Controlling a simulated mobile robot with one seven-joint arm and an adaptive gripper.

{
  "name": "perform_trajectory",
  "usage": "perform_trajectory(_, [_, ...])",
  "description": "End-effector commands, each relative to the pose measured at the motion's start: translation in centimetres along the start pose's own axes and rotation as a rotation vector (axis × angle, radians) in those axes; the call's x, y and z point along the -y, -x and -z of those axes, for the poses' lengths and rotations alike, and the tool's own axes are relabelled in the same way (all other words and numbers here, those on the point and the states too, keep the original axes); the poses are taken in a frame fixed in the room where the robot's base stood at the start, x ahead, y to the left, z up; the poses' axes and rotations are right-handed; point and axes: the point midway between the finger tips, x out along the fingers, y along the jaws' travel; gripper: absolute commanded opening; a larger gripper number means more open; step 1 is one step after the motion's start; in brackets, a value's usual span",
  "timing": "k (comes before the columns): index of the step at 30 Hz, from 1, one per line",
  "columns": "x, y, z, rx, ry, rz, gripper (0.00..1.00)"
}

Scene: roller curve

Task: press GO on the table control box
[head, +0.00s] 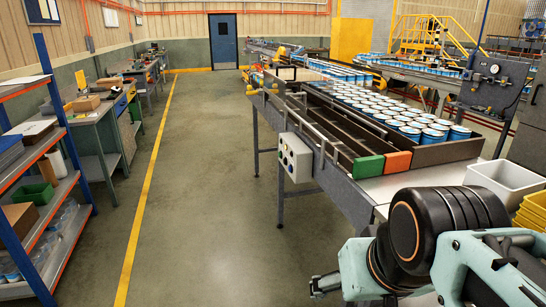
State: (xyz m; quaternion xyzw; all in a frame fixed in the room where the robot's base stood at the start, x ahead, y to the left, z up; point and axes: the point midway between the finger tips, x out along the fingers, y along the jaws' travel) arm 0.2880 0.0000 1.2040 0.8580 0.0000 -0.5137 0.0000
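The control box (295,157) is a pale grey box mounted on the left side of the conveyor table (350,190). Several small round buttons sit on its face, but their labels are too small to read, so I cannot tell which is GO. My gripper (324,285) shows as a small dark shape at the lower middle, at the left end of my arm. It is apart from the box, lower in the picture and nearer to the camera. Its fingers are too small and partly hidden to tell open from shut.
A green block (368,166) and an orange block (397,161) sit at the table's near end. Many blue-sided cans (400,118) fill the conveyor. A white bin (505,180) stands at right. Shelves (40,190) line the left. The floor (200,220) between is clear.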

Motion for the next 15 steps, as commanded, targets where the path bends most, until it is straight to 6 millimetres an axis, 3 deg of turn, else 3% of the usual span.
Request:
perform_trajectory(2, [0.00, 0.00, 0.00, 0.000, 0.000, 0.000, 0.61])
perform_trajectory(15, [0.00, 0.00, 0.00, 0.000, 0.000, 0.000, 0.13])
